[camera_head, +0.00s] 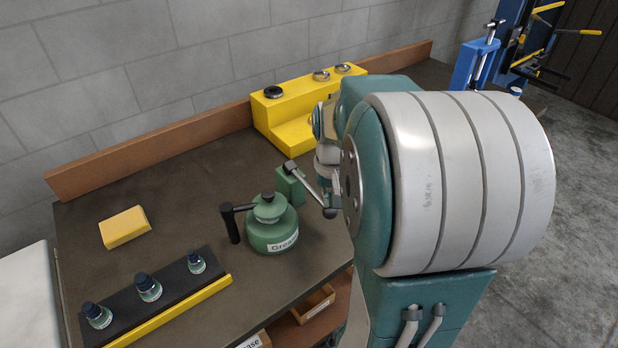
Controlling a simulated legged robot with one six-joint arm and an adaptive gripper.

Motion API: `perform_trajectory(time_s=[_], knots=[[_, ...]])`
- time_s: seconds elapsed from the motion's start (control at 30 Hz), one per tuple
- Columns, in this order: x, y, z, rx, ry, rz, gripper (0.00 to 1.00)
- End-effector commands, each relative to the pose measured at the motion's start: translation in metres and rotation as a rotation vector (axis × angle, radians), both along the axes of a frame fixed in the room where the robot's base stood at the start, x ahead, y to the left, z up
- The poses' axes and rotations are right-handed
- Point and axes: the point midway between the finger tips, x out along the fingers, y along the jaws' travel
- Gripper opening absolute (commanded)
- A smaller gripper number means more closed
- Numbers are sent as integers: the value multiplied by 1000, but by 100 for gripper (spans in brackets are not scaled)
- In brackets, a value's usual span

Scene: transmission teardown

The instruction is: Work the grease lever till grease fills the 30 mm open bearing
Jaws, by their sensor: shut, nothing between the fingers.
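A green grease pot (272,232) with a black side handle and a white label reading "Grease" stands on the dark bench. Behind it is a small green block (290,186), with a metal lever (304,181) with dark ends beside it, running down to the right. My large arm covers what lies to the right of the lever. Three ring-shaped parts, perhaps bearings, sit on a yellow stepped stand (290,110). I cannot tell which is the 30 mm bearing, nor see any grease.
A yellow block (124,227) lies at the left. Several small dark-capped bottles stand in a black rack (180,279) with a yellow front edge. Wooden bins (314,304) sit below the bench. A blue press-like fixture (473,64) stands at the back right. The bench middle-left is clear.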

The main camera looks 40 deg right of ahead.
Motion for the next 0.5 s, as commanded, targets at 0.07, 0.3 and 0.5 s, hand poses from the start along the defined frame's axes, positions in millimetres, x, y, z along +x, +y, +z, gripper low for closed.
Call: perform_trajectory(time_s=[0.07,0.3,0.5], knots=[[0,0,0,0,1,0,0],[0,0,-3,0,1,0,0],[0,0,16,-1,-3,0,0]])
